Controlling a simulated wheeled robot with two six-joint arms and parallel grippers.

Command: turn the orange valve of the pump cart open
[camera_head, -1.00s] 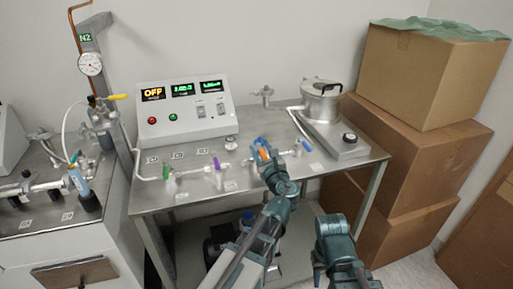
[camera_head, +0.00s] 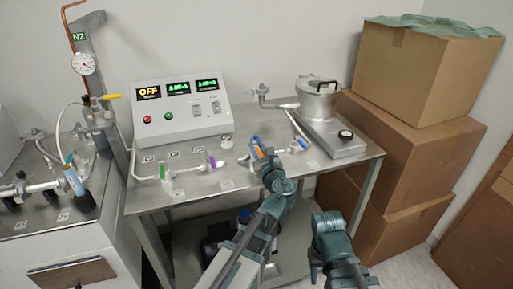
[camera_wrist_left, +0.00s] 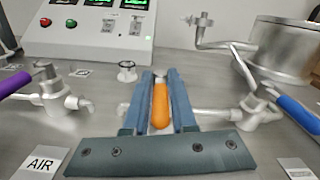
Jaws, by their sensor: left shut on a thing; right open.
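The orange valve handle (camera_wrist_left: 160,105) lies between the two blue-grey fingers of my left gripper (camera_wrist_left: 160,100) in the left wrist view, and the gripper is shut on it. In the head view my left gripper (camera_head: 258,147) is over the front-middle of the pump cart (camera_head: 335,172), with a bit of the orange handle (camera_head: 257,153) showing between its fingers. The silver valve body is mostly hidden behind the fingers. My right gripper (camera_head: 331,222) is open and empty, in front of the cart's front edge and away from the valves.
The purple-handled valve (camera_head: 212,160) and green-handled valve (camera_head: 162,172) stand left of my left gripper; a blue-handled valve (camera_head: 300,143) is close on its right. The control box (camera_head: 180,108) stands behind, showing OFF. A silver pot (camera_head: 317,98) and cardboard boxes (camera_head: 410,150) are to the right.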

